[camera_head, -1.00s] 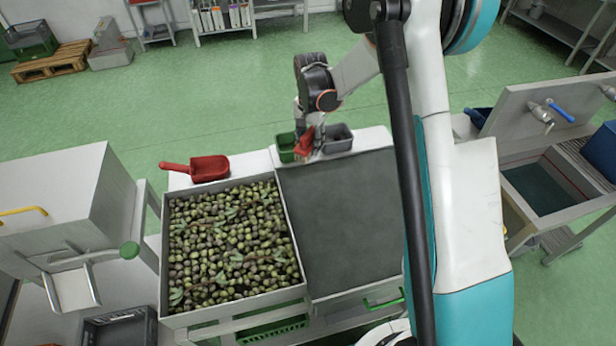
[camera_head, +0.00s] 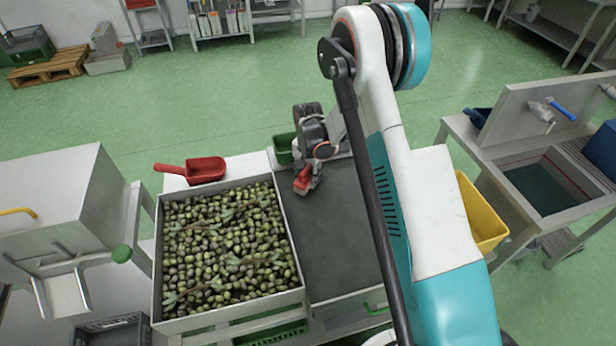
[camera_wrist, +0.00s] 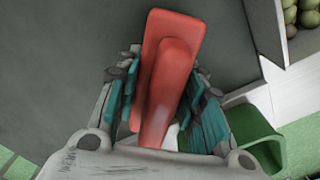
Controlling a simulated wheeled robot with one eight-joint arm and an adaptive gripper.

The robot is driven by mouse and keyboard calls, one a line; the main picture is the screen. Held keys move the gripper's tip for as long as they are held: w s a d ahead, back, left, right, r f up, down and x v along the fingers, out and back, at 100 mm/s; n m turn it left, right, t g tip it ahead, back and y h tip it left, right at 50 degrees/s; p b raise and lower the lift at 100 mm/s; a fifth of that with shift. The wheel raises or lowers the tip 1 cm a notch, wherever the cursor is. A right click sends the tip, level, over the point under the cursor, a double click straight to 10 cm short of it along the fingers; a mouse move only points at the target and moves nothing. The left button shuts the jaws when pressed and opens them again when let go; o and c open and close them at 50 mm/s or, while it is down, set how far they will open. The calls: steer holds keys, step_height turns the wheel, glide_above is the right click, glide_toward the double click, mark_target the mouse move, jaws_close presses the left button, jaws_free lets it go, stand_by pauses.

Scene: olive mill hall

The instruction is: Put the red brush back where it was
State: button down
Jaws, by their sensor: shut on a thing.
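The red brush (camera_head: 304,180) is in my gripper (camera_head: 308,176), above the back left part of the dark grey worktop (camera_head: 345,235). In the wrist view the red brush (camera_wrist: 167,80) lies between the two teal-padded fingers of my gripper (camera_wrist: 165,95), which are shut on it. Its bristles are not visible. A green bin (camera_head: 283,149) stands at the back edge behind the gripper and also shows in the wrist view (camera_wrist: 255,135). The grey bin beside it is mostly hidden by my arm.
The crate of olives (camera_head: 298,250) stands left of the worktop. A red scoop (camera_head: 205,169) lies behind the crate. A yellow bin (camera_head: 482,215) and a sink (camera_head: 545,185) are at the right. The visible worktop is clear.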

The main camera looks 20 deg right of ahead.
steer(key=shift+f, duration=0.15)
steer(key=c, duration=1.1)
jaws_free()
steer(key=shift+o, duration=0.2)
